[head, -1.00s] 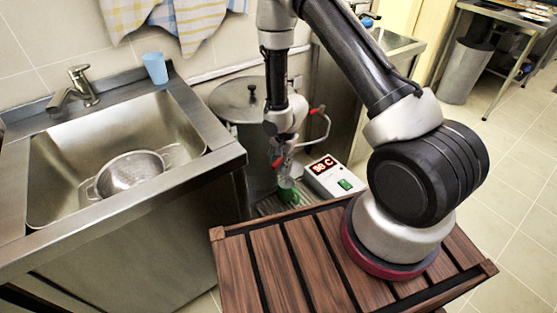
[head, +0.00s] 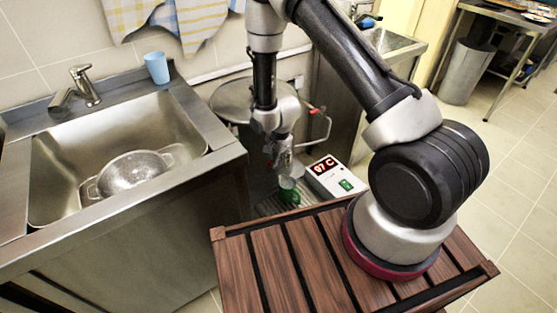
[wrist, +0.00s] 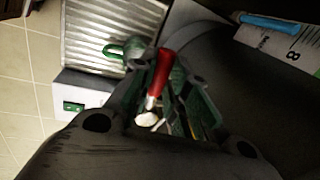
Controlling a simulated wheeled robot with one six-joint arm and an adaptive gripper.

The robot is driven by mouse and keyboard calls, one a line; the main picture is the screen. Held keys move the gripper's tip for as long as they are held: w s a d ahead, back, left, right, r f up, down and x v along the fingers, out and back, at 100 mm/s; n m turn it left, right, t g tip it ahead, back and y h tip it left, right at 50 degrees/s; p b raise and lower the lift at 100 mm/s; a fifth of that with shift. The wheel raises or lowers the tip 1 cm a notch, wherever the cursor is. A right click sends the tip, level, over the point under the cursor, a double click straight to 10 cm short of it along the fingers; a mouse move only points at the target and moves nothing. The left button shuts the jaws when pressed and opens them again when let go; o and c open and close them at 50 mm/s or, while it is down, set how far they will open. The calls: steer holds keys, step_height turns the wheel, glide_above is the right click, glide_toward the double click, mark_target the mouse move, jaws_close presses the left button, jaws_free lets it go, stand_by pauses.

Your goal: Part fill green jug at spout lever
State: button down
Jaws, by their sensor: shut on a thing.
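The green jug (head: 289,191) stands on a ribbed metal tray (head: 271,206) below my gripper. It also shows in the wrist view (wrist: 128,49). The red spout lever (wrist: 161,72) lies between my fingers in the wrist view; in the head view my gripper hides it. My gripper (head: 281,164) is shut on the lever, in front of the big lidded stockpot (head: 230,100). The spout's mouth and the level inside the jug cannot be made out.
A white control box (head: 333,178) with a red display reading about 97 C and a green switch stands right of the jug. A red-handled pipe (head: 316,111) is behind. The sink with a colander (head: 132,171) is at left.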

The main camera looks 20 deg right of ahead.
steer(key=shift+w+a+m, duration=0.1)
steer(key=shift+w+m, duration=0.25)
steer(key=shift+m, duration=0.25)
steer(key=c, duration=1.4)
jaws_free()
steer(key=r, duration=0.3)
steer(key=s+r, duration=0.1)
steer(key=r, duration=0.3)
steer(key=shift+s+d+r, duration=0.2)
